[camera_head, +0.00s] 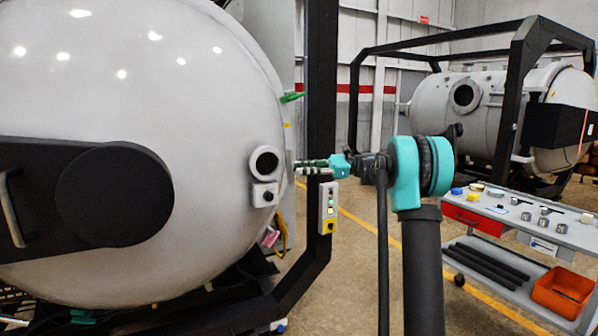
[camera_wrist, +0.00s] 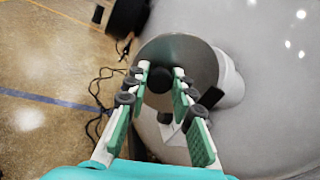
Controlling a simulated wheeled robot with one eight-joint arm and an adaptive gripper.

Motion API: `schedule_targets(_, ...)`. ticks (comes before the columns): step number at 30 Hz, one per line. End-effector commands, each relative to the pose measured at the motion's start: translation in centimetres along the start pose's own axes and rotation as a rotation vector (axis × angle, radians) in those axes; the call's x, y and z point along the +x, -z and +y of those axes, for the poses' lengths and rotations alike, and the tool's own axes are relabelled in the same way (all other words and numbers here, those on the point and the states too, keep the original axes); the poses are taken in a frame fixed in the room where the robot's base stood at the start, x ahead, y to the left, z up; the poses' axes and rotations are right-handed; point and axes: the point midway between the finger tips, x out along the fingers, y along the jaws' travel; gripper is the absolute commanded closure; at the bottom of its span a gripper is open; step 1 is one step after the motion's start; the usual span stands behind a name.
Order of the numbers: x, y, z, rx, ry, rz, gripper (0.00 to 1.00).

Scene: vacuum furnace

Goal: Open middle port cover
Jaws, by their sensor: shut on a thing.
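A round black knob (camera_wrist: 159,81) stands out from the disc. My gripper (camera_head: 297,165) reaches in from the right, close beside the port. In the wrist view my gripper's two green-and-white fingers (camera_wrist: 160,72) are on either side of the knob, shut on it. The cover looks seated on the stub; exact finger contact is hard to see.
The furnace dome (camera_head: 150,75) fills the left. A dark frame post (camera_head: 322,90) stands just behind my gripper, with a button box (camera_head: 328,207) on it. A tool cart (camera_head: 480,215) stands at the right. A second furnace (camera_head: 470,110) is behind.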

Motion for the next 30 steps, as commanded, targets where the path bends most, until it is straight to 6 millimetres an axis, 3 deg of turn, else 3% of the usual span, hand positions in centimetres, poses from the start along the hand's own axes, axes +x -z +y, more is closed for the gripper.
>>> schedule_targets(10,-1.2,0.3,-0.8,0.0,-0.111,-0.035,1.0)
schedule_targets(26,-1.3,0.3,-0.9,0.0,-0.129,-0.041,1.0)
schedule_targets(27,-1.3,0.3,-0.9,0.0,-0.129,-0.041,0.72)
schedule_targets(30,-1.3,0.3,-0.9,0.0,-0.128,-0.041,0.59)
